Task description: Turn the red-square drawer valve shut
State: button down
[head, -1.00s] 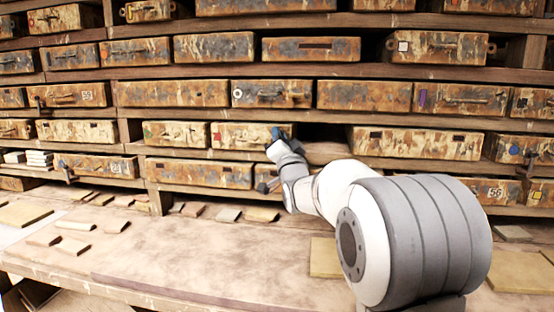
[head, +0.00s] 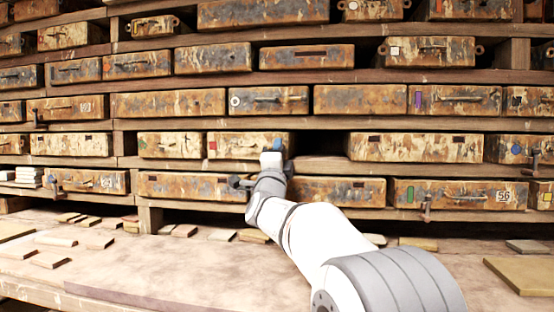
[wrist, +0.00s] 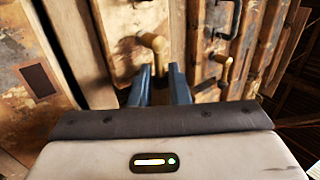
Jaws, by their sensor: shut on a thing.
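The red-square drawer (head: 225,152) is a rusty, cream-patched box in the second row from the bottom in the head view. Its small red square (head: 212,145) is at the left end of its front. My gripper (head: 277,146) is at the right end of this drawer and covers that part. In the wrist view its two blue fingers (wrist: 164,85) are shut on a tan valve handle (wrist: 156,44), whose rounded end shows beyond them. The head view does not show the handle's angle, as my gripper hides it.
An empty dark slot (head: 320,143) lies right of the drawer. In the wrist view another lever (wrist: 224,72) is close on the right. Loose tiles (head: 95,242) lie on the bench (head: 190,275).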

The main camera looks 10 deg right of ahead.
jog(key=shift+f+m, duration=0.15)
jog(key=shift+m, duration=0.25)
jog(key=c, duration=1.5)
grip_release()
jog(key=shift+c, duration=0.2)
jog(key=v, duration=0.7)
jog(key=shift+s+a+f, duration=0.2)
jog(key=shift+s, duration=0.1)
jog(key=shift+r, duration=0.1)
